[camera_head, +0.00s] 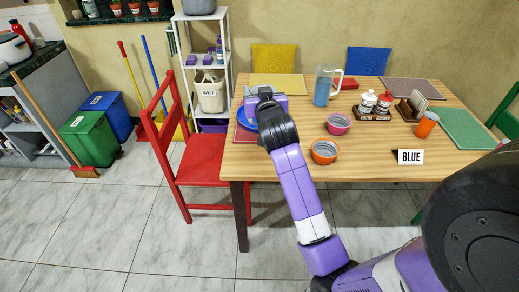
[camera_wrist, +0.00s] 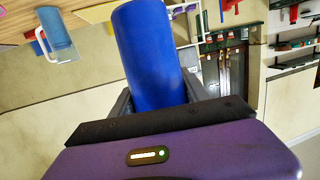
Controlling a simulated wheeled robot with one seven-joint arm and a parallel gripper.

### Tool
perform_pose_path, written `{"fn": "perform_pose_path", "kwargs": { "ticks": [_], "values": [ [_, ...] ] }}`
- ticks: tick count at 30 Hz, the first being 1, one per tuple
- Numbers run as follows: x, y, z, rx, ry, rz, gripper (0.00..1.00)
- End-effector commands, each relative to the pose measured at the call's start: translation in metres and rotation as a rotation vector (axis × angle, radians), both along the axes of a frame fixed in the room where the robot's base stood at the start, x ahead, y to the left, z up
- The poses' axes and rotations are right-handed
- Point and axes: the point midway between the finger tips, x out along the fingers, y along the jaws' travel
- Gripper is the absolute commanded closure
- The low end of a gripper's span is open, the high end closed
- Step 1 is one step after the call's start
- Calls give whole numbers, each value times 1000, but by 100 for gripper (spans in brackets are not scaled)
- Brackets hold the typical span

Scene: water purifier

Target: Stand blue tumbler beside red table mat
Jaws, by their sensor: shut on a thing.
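The blue tumbler (camera_wrist: 145,40) is a plain blue cylinder between the two fingers of my gripper (camera_wrist: 158,97) in the wrist view. My gripper is shut on it. In the head view my gripper (camera_head: 262,100) is over the left end of the wooden table, and part of the blue tumbler (camera_head: 246,121) shows left of my wrist. The red table mat (camera_head: 243,137) lies at the table's left edge, mostly hidden by my arm and the tumbler. I cannot tell whether the tumbler touches the mat or table.
A pink bowl (camera_head: 338,123) and an orange bowl (camera_head: 325,152) stand right of my arm. A clear blue pitcher (camera_head: 323,87) and a condiment caddy (camera_head: 371,115) are farther back. A yellow mat (camera_head: 280,82) lies behind. A red chair (camera_head: 190,155) is left of the table.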

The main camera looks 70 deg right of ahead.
Motion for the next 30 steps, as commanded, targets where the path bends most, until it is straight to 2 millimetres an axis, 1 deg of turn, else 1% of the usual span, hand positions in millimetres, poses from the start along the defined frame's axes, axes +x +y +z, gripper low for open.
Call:
{"fn": "perform_pose_path", "kwargs": {
  "ticks": [1,3,12,15,18,23,27,30],
  "values": [
    [-1,1,-15,4,5,0,88],
    [-1,0,-33,4,5,-1,88],
    [0,1,-105,3,4,1,88],
    [0,1,-122,1,2,1,88],
    [0,1,-133,1,0,1,88],
    [0,1,-144,1,0,1,88],
    [0,1,-166,1,3,0,88],
    [0,1,-177,0,1,1,88]
  ]
}}
